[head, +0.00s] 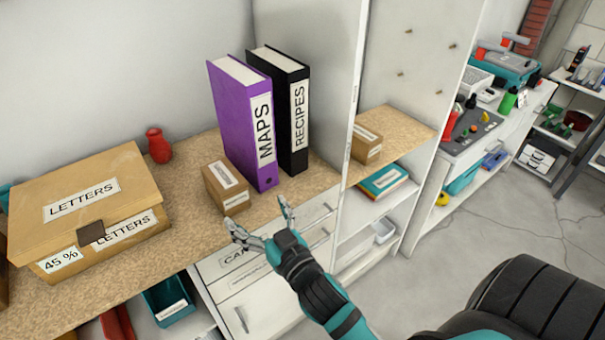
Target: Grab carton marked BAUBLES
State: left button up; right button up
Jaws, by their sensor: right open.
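A small brown carton (227,187) stands on the shelf top near its front edge, left of the purple binder. It has pale labels on its top and front, too small to read. A second small brown carton (366,144) with a pale label stands further right, beyond the upright panel; its label is also unreadable. I cannot tell which one is marked BAUBLES. My right gripper (258,215) is open and empty, just in front of the first carton and to its right, with its fingers towards the shelf edge. My left gripper is not in view.
A purple MAPS binder (241,122) and a black RECIPES binder (292,110) stand upright behind the gripper. A large LETTERS box (132,179) lies at left, with a red vase (158,146) behind it. A white upright panel (355,85) divides the shelving.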

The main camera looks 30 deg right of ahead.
aim_at(366, 144)
jog(key=z, duration=1.45)
jog(key=i+l+u, duration=0.1)
jog(key=i+u, duration=0.2)
jog(key=i+l+u, duration=0.3)
jog(key=i, duration=0.2)
jog(key=i+l+u, duration=0.3)
jog(key=i+j, duration=0.05)
jog(key=j, duration=0.05)
